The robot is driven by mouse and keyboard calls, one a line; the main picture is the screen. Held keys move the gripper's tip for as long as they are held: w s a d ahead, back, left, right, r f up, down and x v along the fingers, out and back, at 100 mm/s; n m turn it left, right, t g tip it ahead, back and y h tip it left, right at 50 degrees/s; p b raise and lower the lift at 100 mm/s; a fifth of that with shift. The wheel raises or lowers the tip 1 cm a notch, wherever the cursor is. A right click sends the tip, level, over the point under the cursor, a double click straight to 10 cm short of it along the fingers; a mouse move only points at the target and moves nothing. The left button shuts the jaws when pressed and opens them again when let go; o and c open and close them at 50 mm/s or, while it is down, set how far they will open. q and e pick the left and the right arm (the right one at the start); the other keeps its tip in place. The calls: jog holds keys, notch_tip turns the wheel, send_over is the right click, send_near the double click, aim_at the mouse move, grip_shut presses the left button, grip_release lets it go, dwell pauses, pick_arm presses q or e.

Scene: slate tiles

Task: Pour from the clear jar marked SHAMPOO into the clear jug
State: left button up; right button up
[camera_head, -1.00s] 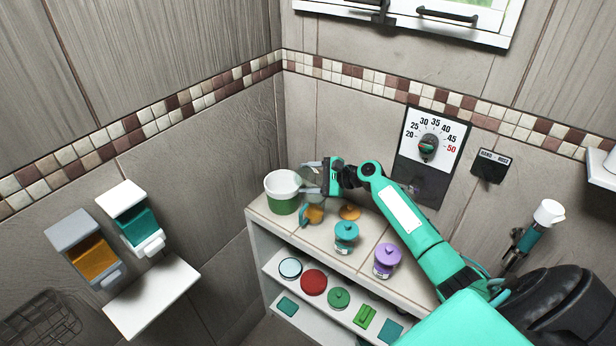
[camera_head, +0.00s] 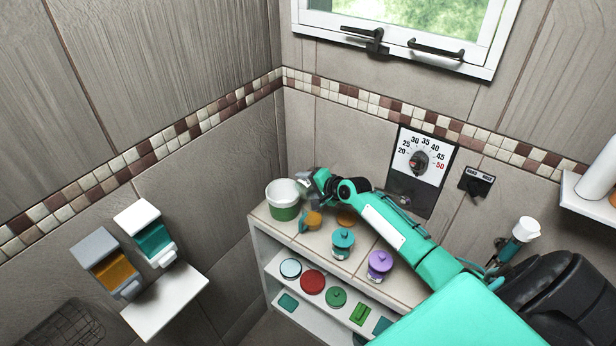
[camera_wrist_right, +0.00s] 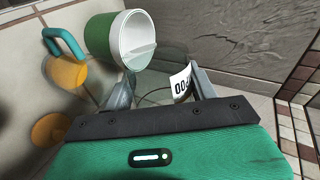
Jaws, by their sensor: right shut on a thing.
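My right gripper (camera_head: 312,182) is shut on the clear jar, whose partly visible label reads "OO" at its end (camera_wrist_right: 181,80). The jar is above the shelf top, behind the jug and beside a green and white tub. It looks tilted; its mouth and contents are unclear. My fingers (camera_wrist_right: 160,90) straddle it in the wrist view. The clear jug (camera_head: 313,219), with a teal handle and orange contents, stands on the shelf top. It also shows at the upper left of the wrist view (camera_wrist_right: 68,72). My left gripper is not in view.
The green and white tub (camera_head: 284,203) stands close to the jug. An orange disc (camera_head: 346,217), a teal jar (camera_head: 342,240) and a purple jar (camera_head: 380,262) are to the right. A wall dial (camera_head: 420,160) is behind my arm. Dispensers (camera_head: 148,235) hang at left.

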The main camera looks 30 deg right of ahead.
jog(key=shift+n+h, duration=0.3)
jog(key=shift+r+n, duration=0.1)
jog(key=shift+n, duration=0.2)
jog(key=n+h, duration=0.1)
jog(key=n+t+h, duration=0.1)
jog(key=shift+r+n+t+h, duration=0.3)
jog(key=shift+r+n+h, duration=0.05)
jog(key=shift+n+h, duration=0.05)
jog(key=shift+n+t+h+b, duration=0.3)
jog(key=shift+n+h+b, duration=0.2)
jog(key=shift+n, duration=0.2)
jog(key=shift+n+h+b, duration=0.3)
jog(key=shift+n, duration=0.1)
jog(key=n+t+b, duration=0.1)
jog(key=n+b, duration=0.1)
jog(key=n+t+h+b, duration=0.1)
jog(key=n+b, duration=0.1)
jog(key=b, duration=0.1)
jog(key=shift+r+h, duration=0.3)
jog(key=shift+r+n+t+b, duration=0.25)
jog(key=shift+n+t+b, duration=0.15)
jog(key=shift+b, duration=0.15)
jog(key=shift+r, duration=0.15)
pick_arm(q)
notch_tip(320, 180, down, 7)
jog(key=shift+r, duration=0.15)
